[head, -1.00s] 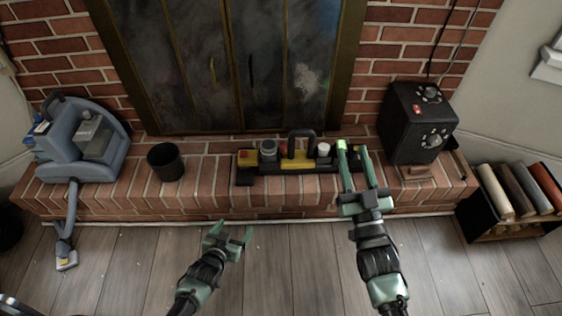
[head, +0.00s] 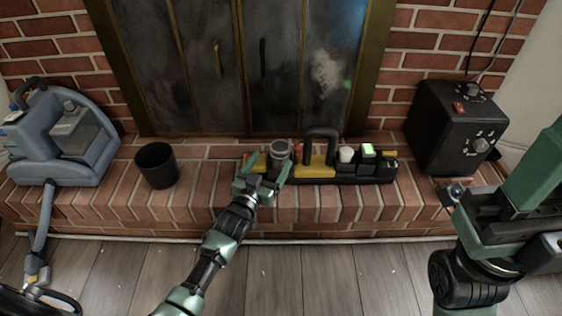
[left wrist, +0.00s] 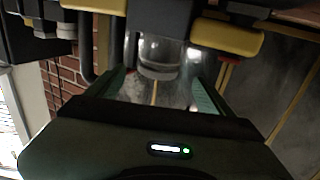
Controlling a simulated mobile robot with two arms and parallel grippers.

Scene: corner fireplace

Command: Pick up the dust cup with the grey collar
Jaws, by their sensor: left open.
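The dust cup with the grey collar (head: 279,149) stands upright in a black and yellow caddy (head: 315,171) on the brick hearth, near the caddy's left end. My left gripper (head: 265,165) is open, with its fingers on either side of the cup. In the left wrist view the clear cup with its pale grey ring (left wrist: 158,57) shows between the two green fingers (left wrist: 158,90); I cannot tell whether they touch it. My right arm's end (head: 505,215) is large at the right edge, away from the caddy, and its jaw state is unclear.
A black handle (head: 321,133), a white-topped cup (head: 346,153) and a green-topped block (head: 368,150) are on the same caddy. A black bin (head: 157,165) and a blue-grey cleaner (head: 62,140) stand left. A black box with dials (head: 452,128) stands right. Fireplace doors (head: 240,65) rise behind.

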